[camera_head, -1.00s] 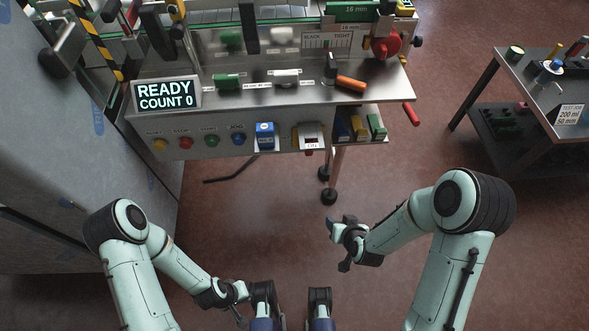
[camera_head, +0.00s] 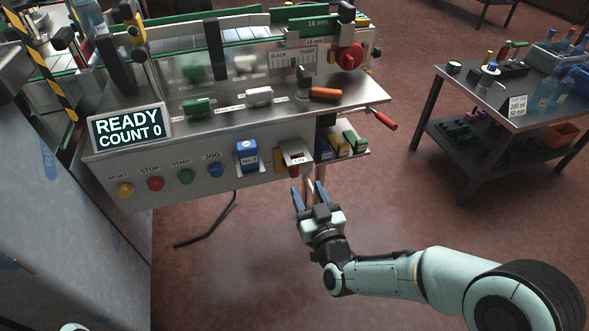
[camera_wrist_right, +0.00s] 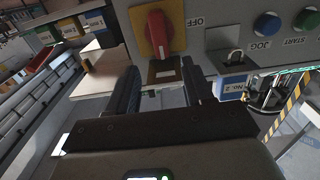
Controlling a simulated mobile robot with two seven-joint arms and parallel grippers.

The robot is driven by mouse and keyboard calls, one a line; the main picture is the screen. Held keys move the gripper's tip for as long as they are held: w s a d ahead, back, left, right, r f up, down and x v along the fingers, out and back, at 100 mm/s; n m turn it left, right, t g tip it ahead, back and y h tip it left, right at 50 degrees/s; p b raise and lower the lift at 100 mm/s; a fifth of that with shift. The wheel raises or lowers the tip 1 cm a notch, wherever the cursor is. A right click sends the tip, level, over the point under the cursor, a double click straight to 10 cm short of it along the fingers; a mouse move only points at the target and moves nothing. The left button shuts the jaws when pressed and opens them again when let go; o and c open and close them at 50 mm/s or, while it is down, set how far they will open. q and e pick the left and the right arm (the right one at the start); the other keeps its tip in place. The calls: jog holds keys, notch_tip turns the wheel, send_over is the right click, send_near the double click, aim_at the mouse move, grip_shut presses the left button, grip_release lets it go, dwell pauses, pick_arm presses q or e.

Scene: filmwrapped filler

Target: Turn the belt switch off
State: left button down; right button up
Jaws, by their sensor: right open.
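The belt switch (camera_head: 294,171) is a red handle on the front panel of the machine, under a pale plate marked ON in the head view. In the right wrist view the red knob (camera_wrist_right: 158,30) sits on a yellow plate, with OFF printed beside it. My right gripper (camera_head: 309,192) is open and empty, just below and in front of the switch. In the right wrist view its two dark fingers (camera_wrist_right: 160,80) are apart, pointing toward the panel below the knob, not touching it. My left gripper is out of view.
Reset, stop, start and jog buttons (camera_head: 185,177) line the panel. Small boxes (camera_head: 340,143) sit on a shelf at right. A red-handled lever (camera_head: 385,121) juts out. A side table (camera_head: 470,105) stands right.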

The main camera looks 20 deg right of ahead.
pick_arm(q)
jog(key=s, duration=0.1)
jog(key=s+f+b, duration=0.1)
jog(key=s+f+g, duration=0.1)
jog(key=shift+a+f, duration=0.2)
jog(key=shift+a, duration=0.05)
pick_arm(e)
jog(key=w, duration=0.9)
jog(key=shift+w+a, duration=0.2)
jog(key=shift+w, duration=0.1)
grip_shut()
